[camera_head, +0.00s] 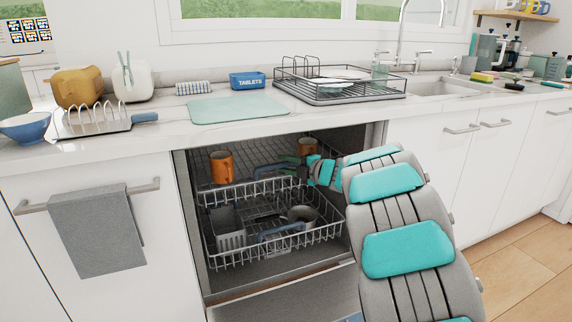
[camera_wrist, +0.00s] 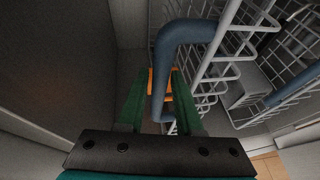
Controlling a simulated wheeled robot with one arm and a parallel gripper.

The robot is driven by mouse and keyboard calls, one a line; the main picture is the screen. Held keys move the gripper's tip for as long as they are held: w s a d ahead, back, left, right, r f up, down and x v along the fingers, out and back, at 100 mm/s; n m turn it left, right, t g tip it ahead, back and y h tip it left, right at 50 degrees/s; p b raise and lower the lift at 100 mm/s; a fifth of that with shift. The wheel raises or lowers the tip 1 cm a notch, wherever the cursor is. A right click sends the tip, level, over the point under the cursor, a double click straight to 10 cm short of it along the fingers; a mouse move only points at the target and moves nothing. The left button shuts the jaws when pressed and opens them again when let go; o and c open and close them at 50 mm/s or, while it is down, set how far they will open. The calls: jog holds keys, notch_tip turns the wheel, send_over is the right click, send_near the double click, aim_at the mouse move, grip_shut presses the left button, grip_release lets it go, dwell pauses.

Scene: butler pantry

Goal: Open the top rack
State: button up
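The open dishwasher holds a top rack (camera_head: 262,185) of grey wire, pushed back inside the cavity. The rack has a blue handle (camera_head: 284,168) at its front. In the wrist view, the blue handle (camera_wrist: 165,75) bends down between the two green fingers of my gripper (camera_wrist: 161,88). The fingers are apart, with small gaps beside the handle, so my gripper looks open around it. In the head view, my gripper (camera_head: 292,162) reaches into the cavity from the right, partly hidden by my arm. Whether a finger touches the handle is unclear.
A lower rack (camera_head: 225,262) with its own blue handle (camera_head: 280,232) sits below. Orange mugs (camera_head: 221,167) stand in the top rack. The dishwasher door (camera_head: 285,300) is folded down in front. The countertop (camera_head: 190,135) above carries a dish drainer (camera_head: 340,92) and other items.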

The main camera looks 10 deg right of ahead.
grip_shut()
dwell(1.5)
